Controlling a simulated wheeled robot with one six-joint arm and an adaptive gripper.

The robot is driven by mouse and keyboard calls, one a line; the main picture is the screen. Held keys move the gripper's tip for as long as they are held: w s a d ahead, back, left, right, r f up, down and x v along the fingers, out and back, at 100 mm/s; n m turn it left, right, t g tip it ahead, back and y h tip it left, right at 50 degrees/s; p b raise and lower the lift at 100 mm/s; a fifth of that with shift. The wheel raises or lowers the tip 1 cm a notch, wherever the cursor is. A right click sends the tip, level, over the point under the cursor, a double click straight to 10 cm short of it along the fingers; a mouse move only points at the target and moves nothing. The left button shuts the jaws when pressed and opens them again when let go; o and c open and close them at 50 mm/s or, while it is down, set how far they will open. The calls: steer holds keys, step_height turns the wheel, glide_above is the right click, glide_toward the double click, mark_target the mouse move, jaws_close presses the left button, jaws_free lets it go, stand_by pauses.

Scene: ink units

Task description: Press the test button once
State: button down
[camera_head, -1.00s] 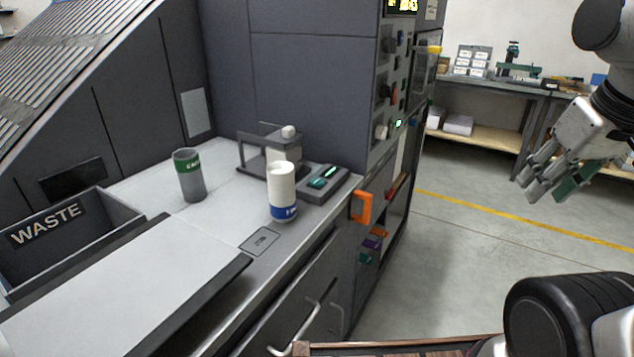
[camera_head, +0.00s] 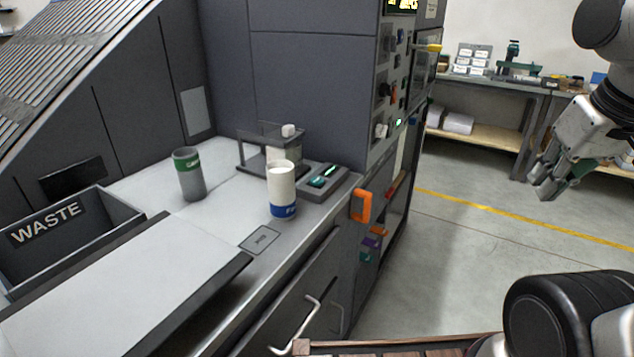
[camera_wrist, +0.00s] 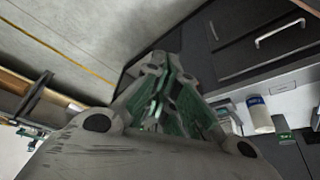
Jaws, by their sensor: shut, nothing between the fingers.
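The upright control panel (camera_head: 391,85) on the dark machine carries several small knobs and buttons, one lit green (camera_head: 397,124). A small grey device (camera_head: 325,181) with a teal lit face sits on the counter below. No readable label shows which control is the test button. My gripper (camera_head: 543,190) hangs in the air at the right, above the floor and well apart from the panel and the counter. Its fingers are together and hold nothing. In the wrist view, the closed fingers (camera_wrist: 167,68) with green pads point toward the machine's drawers; the control panel cannot be made out there.
A white cup with a blue band (camera_head: 282,190) and a grey cup with a green band (camera_head: 189,174) stand on the counter (camera_head: 225,205). An orange handle (camera_head: 361,205) sticks out below the panel. A WASTE bin (camera_head: 120,212) is at left. Open floor lies between panel and gripper.

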stand_by(0.5)
steer(key=w+a+f+n+g+y, duration=0.1)
steer(key=w+a+f, duration=0.4)
steer(key=w+a, duration=0.65)
steer(key=w+a+f+n+y, duration=0.1)
steer(key=w+a+f, duration=0.4)
steer(key=w+a, duration=0.65)
steer(key=w+a+r+m+t+y, duration=0.3)
steer(key=w+a, duration=0.5)
steer(key=a, duration=0.3)
step_height(320, 180, up, 2)
steer(key=shift+w+r+m+t, duration=0.1)
steer(key=shift+w+m+t, duration=0.1)
steer(key=shift+m+t, duration=0.45)
